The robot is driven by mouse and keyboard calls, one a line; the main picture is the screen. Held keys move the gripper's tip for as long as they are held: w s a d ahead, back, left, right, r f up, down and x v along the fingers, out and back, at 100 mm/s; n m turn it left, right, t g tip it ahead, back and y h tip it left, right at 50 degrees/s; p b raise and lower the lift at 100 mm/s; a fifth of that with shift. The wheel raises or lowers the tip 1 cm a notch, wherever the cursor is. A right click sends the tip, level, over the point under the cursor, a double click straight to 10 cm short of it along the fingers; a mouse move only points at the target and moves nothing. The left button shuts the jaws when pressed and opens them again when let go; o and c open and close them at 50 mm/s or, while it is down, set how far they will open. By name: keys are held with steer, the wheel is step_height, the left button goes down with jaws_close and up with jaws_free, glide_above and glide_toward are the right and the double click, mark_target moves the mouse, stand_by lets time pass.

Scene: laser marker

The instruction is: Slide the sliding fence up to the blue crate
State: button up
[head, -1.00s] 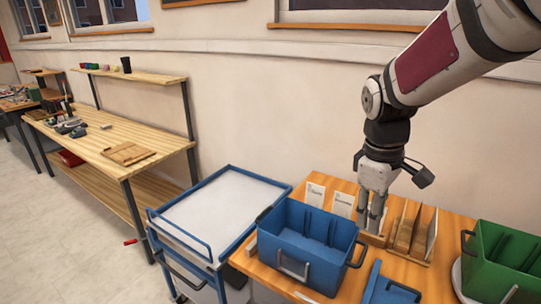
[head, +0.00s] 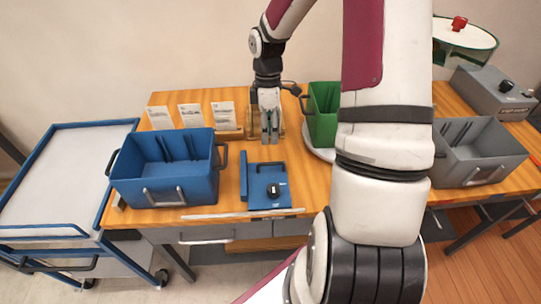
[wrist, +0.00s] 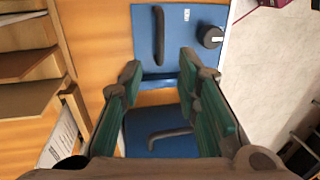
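The blue crate (head: 165,185) stands on the left of the table. A blue plate (head: 285,200) with a black knob and dark handle lies right of it. A narrow upright blue bar (head: 243,178) along its left edge looks like the sliding fence, with a strip of bare wood between it and the crate. My gripper (head: 270,139) points down behind the plate, apart from it. In the wrist view the plate (wrist: 180,60) is beyond the fingers, and a blue part with a handle below looks like the crate (wrist: 160,143). My green-padded fingers (wrist: 160,68) are apart and empty.
A wooden rack (wrist: 25,100) stands at the table's back, close by my gripper. White cards (head: 191,115) stand behind the crate. A green crate (head: 322,115) is to the right, partly hidden by my arm. A grey crate (head: 480,165) and grey box (head: 490,95) stand further right.

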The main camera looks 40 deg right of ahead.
glide_above(264, 176)
steer(key=d, duration=0.3)
steer(key=f, duration=0.6)
steer(key=w+f, duration=0.1)
steer(key=f, duration=0.2)
steer(key=shift+a+p, duration=0.1)
steer(key=shift+p, duration=0.2)
jaws_close()
